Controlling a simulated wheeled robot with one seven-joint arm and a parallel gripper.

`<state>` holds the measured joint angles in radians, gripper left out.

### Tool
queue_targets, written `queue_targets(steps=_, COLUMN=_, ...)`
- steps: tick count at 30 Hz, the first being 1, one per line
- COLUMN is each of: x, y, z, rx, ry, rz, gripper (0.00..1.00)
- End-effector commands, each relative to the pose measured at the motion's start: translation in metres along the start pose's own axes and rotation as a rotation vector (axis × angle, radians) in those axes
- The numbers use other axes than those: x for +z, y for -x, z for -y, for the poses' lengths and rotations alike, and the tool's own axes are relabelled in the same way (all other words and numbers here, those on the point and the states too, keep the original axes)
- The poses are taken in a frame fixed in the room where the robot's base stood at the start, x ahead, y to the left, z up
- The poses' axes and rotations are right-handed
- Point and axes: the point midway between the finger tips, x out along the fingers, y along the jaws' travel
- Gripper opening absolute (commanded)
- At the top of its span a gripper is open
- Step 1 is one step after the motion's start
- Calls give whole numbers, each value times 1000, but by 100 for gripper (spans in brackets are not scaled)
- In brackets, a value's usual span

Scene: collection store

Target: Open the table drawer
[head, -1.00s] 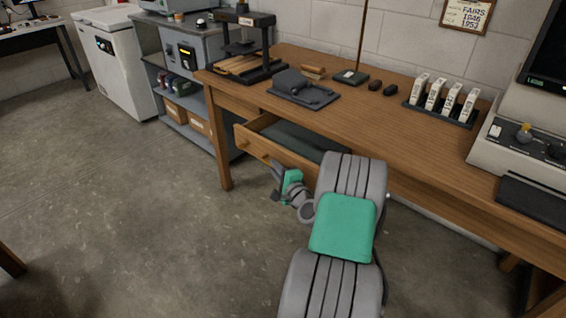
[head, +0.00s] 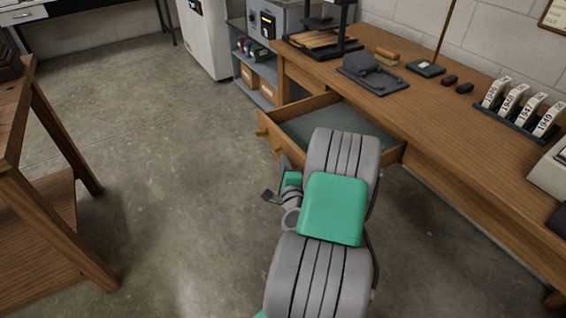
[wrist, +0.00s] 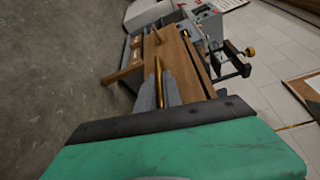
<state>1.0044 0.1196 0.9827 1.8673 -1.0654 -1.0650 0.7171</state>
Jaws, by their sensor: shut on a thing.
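The table drawer (head: 268,137) stands pulled well out of the wooden table, with its grey-lined inside showing in the head view. Part of its front is hidden behind my arm. My gripper (head: 277,179) is low at the drawer's front, partly hidden by my own wrist. In the wrist view, my gripper (wrist: 163,93) is shut on a thin golden-brown part, which looks like the drawer handle (wrist: 159,78).
The wooden table (head: 430,125) carries a press (head: 322,30), a dark grey device (head: 372,72) and a rack of numbered blocks (head: 520,118). Another wooden table (head: 35,190) stands at the left. The floor between is clear.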

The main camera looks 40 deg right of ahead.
Motion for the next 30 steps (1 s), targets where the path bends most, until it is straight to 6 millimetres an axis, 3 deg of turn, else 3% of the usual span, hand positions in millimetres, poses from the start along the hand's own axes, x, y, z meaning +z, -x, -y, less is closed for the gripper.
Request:
queue_targets(steps=5, x=1, y=0, z=0, rx=0, ry=0, rz=1, gripper=0)
queue_targets(steps=6, x=1, y=0, z=0, rx=0, ry=0, rz=1, gripper=12)
queue_targets(steps=13, x=2, y=0, z=0, rx=1, ry=-1, rz=3, gripper=31)
queue_targets(steps=23, x=0, y=5, z=-1, rx=2, ry=-1, rz=1, gripper=32)
queue_targets(steps=30, x=-1, y=46, z=-2, rx=1, ry=-2, rz=-3, gripper=32)
